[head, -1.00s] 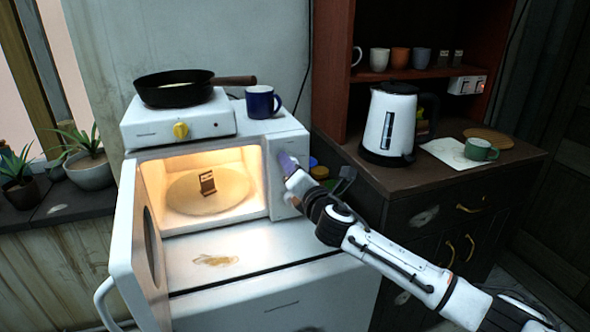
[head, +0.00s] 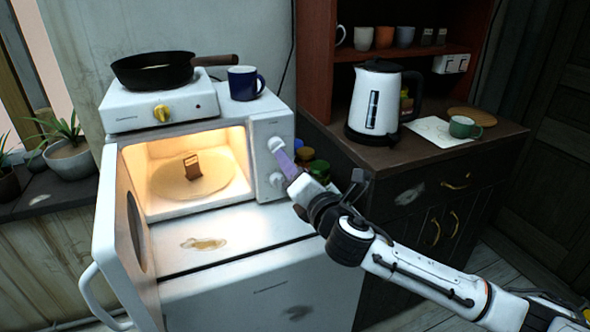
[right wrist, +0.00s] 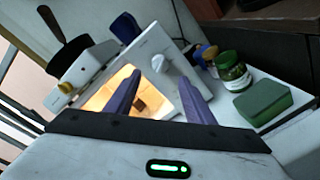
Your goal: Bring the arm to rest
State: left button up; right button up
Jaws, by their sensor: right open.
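My right gripper (head: 284,161) is in front of the control panel of the white microwave (head: 268,130), close to its knobs. In the right wrist view my right gripper (right wrist: 160,97) shows two purple fingers spread apart with nothing between them. The microwave door hangs open to the left, and the inside is lit. A small brown object (head: 192,166) stands on the round plate inside; it also shows in the right wrist view (right wrist: 139,105). My left gripper is not in view.
A hot plate (head: 160,105) with a black pan (head: 152,70) and a blue mug (head: 243,83) sit on the microwave. Jars (right wrist: 231,72) and a green block (right wrist: 263,101) are beside it. A kettle (head: 376,102) and a green cup (head: 463,127) stand on the right cabinet.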

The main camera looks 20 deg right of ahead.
jog(key=shift+s, duration=0.2)
dwell(0.3)
jog(key=s+f+m+g, duration=0.8)
jog(key=s+f+m, duration=0.7)
jog(key=s+f, duration=0.35)
jog(key=s+f+m+g, duration=0.3)
jog(key=s+m, duration=0.2)
jog(key=s, duration=0.5)
jog(key=s+f+m+g, duration=0.3)
jog(key=s+m, duration=0.1)
jog(key=s, duration=0.7)
jog(key=w+a+f+t+y, duration=0.1)
jog(key=w+a+f+t, duration=0.1)
jog(key=f, duration=0.4)
jog(key=w+a+f+t+y, duration=0.1)
jog(key=w+a+f+t, duration=0.1)
jog(key=f, duration=0.4)
jog(key=shift+w+a+f+t, duration=0.15)
jog(key=shift+w+a+t, duration=0.2)
jog(key=shift+t, duration=0.25)
jog(key=shift+w, duration=0.1)
